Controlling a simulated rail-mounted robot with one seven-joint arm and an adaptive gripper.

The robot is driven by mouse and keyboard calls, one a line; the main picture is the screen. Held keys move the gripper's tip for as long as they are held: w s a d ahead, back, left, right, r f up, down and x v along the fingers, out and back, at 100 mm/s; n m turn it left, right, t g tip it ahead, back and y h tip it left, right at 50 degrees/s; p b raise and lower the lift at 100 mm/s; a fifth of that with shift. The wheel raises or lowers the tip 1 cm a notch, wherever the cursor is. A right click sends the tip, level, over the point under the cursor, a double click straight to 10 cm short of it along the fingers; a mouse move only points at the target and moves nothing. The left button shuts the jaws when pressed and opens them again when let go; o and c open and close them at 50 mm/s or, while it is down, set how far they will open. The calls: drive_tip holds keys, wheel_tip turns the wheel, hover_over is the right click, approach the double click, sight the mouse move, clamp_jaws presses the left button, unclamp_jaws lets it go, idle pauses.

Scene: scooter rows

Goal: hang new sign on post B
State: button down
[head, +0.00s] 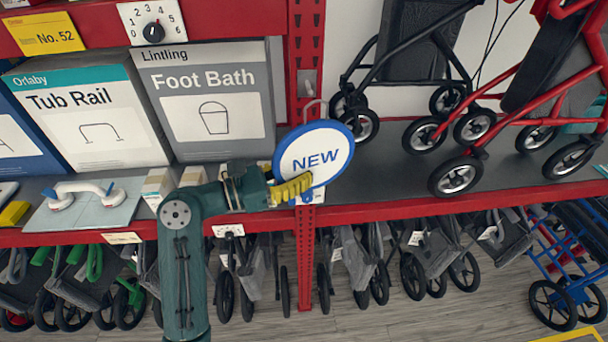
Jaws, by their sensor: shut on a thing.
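The new sign (316,158) is a round white disc with a blue rim and the word NEW, slightly tilted. My gripper (296,188), with yellow fingers, is shut on its lower left edge. A thin wire hook (313,102) rises from the sign's top. Behind it stands a red perforated upright post (305,40), with a small metal peg (309,84) just above the hook. I cannot tell whether hook and peg touch. The sign hides part of the post, and no letter B is readable on it.
A Foot Bath box (213,100) and a Tub Rail box (88,115) stand left of the post. A red walker (500,110) and a black one (400,75) stand right. Folded walkers hang below the red shelf edge (430,207). A dial (153,31) is upper left.

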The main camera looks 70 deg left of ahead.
drive_tip(key=w+a+f+b, duration=0.1)
drive_tip(key=w+a+b, duration=0.2)
drive_tip(key=a, duration=0.6)
drive_tip(key=shift+a+f+b, duration=0.3)
drive_tip(key=shift+f+b, duration=0.05)
drive_tip(key=shift+b, duration=0.85)
drive_tip(key=c, duration=1.2)
unclamp_jaws()
drive_tip(key=shift+o, duration=0.2)
drive_tip(key=shift+f, duration=0.1)
drive_tip(key=s, duration=1.2)
drive_tip(key=shift+a, duration=0.15)
